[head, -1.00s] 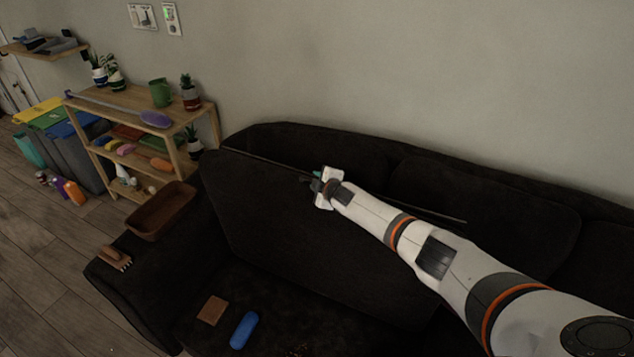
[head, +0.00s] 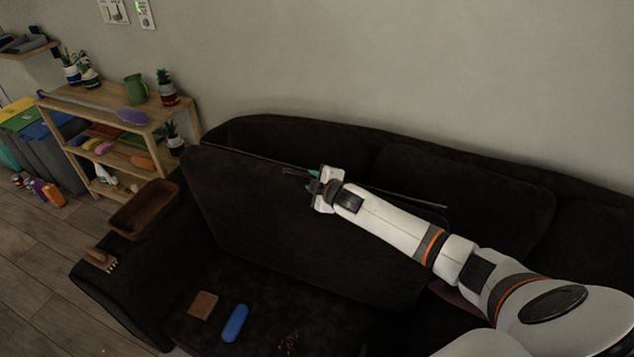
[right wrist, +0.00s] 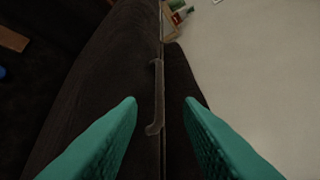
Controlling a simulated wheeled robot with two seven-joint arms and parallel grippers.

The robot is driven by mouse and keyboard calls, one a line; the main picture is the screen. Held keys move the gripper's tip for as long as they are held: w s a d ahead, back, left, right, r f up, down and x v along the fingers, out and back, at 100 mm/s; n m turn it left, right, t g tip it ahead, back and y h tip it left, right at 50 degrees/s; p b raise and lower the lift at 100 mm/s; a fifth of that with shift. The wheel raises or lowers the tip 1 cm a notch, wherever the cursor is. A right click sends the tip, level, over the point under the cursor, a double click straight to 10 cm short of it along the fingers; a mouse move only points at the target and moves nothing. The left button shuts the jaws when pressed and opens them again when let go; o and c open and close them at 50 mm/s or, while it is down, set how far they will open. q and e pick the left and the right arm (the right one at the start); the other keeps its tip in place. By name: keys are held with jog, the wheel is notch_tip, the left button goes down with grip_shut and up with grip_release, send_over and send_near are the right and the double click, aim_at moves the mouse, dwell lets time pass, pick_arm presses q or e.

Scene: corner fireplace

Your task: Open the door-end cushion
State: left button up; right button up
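The door-end cushion (head: 265,215) is a large dark panel. It stands raised and tilted against the sofa back, with the surface below its lower edge exposed. My right gripper (head: 314,184) is at its upper edge in the head view. In the right wrist view, my right gripper's teal fingers (right wrist: 160,105) are apart. A thin brown handle (right wrist: 157,100) on the cushion's edge lies between them, with gaps on both sides. My left gripper is not in view.
A brown pad (head: 203,305), a blue oblong (head: 236,322) and crumbs (head: 288,342) lie below the cushion. A brown tray (head: 146,209) and a brush (head: 100,259) rest on the sofa arm (head: 150,275). A wooden shelf (head: 120,104) stands left. The wall is behind.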

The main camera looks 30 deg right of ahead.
jog(key=shift+v, duration=0.95)
